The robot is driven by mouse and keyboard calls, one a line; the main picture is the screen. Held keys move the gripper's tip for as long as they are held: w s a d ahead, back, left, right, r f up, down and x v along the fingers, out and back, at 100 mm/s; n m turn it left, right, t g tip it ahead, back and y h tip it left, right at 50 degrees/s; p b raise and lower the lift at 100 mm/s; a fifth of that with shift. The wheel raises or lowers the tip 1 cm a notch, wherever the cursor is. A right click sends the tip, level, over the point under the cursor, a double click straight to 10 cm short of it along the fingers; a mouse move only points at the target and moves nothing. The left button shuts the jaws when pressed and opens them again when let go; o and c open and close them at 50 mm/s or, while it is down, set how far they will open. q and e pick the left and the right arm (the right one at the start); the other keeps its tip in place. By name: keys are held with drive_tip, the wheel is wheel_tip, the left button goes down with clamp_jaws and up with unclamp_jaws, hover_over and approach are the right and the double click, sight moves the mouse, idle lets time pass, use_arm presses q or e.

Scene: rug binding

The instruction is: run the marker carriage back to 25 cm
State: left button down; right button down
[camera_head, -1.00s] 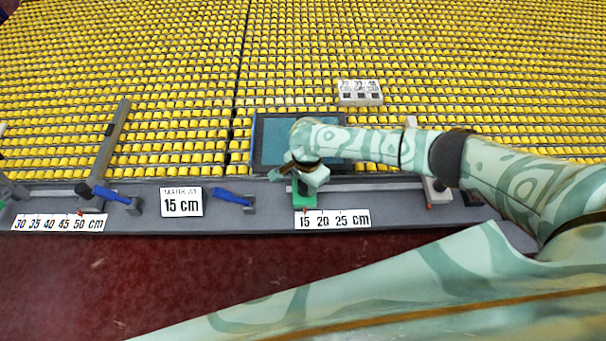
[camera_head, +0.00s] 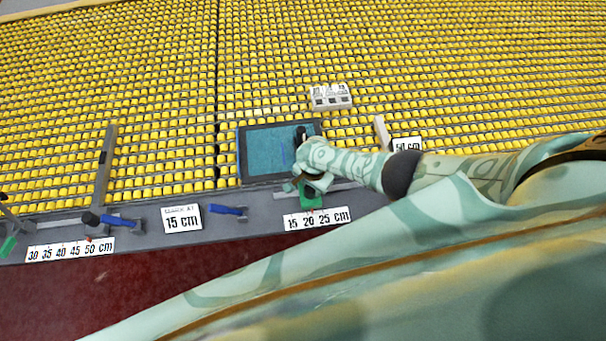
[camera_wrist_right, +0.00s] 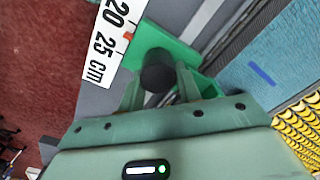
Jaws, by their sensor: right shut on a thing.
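The green marker carriage (camera_head: 311,200) sits on the rail at the table's front edge, behind the 15–20–25 cm scale (camera_head: 317,218). My right gripper (camera_head: 312,184) reaches down over it and hides its top. In the right wrist view, the gripper (camera_wrist_right: 160,88) is shut on the carriage's black knob (camera_wrist_right: 158,75), a finger on each side. There the green plate (camera_wrist_right: 150,42) has a red pointer (camera_wrist_right: 128,37) beside the scale, roughly between 20 and 25. My left gripper is not in view.
A dark-framed panel with a blue-green face (camera_head: 262,160) lies behind the rail. A 15 cm sign (camera_head: 182,218) and a blue-handled lever (camera_head: 226,210) stand to the left. A longer 30–50 cm scale (camera_head: 70,249) is farther left. Yellow rollers fill the back.

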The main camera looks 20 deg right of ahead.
drive_tip(key=d, duration=0.1)
drive_tip(key=s+d+p, duration=0.1)
drive_tip(key=shift+d, duration=0.3)
drive_tip(key=shift+s+d+f, duration=0.2)
drive_tip(key=shift+d, duration=0.05)
drive_tip(key=shift+s+f, duration=0.15)
drive_tip(key=shift+s, duration=0.05)
drive_tip(key=shift+a, duration=0.1)
drive_tip(key=c, duration=1)
unclamp_jaws()
